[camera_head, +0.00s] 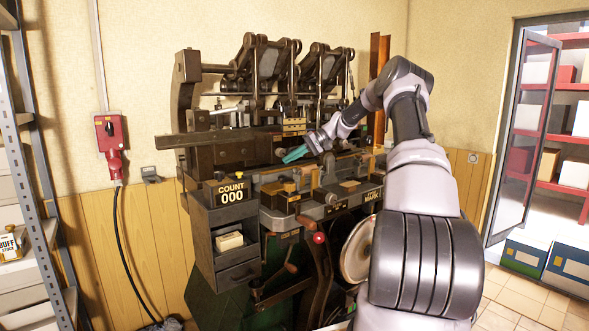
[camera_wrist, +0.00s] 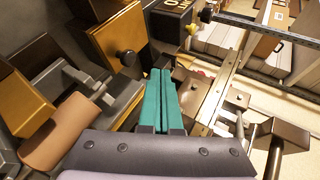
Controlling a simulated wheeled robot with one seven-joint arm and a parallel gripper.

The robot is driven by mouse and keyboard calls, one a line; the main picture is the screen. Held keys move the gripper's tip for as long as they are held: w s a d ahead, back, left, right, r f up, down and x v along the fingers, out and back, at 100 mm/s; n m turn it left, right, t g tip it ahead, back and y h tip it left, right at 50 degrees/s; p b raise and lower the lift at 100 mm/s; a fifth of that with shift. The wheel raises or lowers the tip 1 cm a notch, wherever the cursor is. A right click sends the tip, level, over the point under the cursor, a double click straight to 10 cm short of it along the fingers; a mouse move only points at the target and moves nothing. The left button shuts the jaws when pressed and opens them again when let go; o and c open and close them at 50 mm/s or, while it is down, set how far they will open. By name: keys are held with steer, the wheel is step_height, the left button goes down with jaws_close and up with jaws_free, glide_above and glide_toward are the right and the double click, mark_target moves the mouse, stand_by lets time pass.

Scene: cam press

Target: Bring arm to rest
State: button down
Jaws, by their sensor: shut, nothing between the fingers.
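My arm reaches forward from the lower right in the head view to the cam press (camera_head: 215,155). My gripper (camera_head: 294,155) has teal fingers and hovers over the press bed, near its middle. In the wrist view the two teal fingers of my gripper (camera_wrist: 161,72) lie side by side with no gap, shut and empty. Below and around the fingers are brass-coloured blocks and dark metal parts of the press. I cannot tell the exact clearance between the fingertips and these parts.
A drawer unit with a COUNT 000 plate (camera_head: 231,192) hangs at the press's left front. A red-knobbed lever (camera_head: 319,238) stands at the front. A metal shelf (camera_head: 40,180) is at far left. An open glass door (camera_head: 522,140) and red shelving (camera_head: 570,100) are at right.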

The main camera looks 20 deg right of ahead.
steer(key=s+d+r, duration=0.1)
steer(key=d+r, duration=0.2)
steer(key=d, duration=0.6)
steer(key=s+a+r+h, duration=0.4)
steer(key=s+a+r, duration=0.2)
steer(key=s+a, duration=0.25)
steer(key=s+a+r+h, duration=0.3)
steer(key=s+a+r, duration=0.3)
steer(key=s+a, duration=0.25)
steer(key=s+a+m+t+h, duration=0.1)
steer(key=s+t, duration=0.4)
steer(key=s, duration=2.2)
steer(key=shift+m+h, duration=0.8)
steer(key=shift+m, duration=0.2)
steer(key=shift+r, duration=0.1)
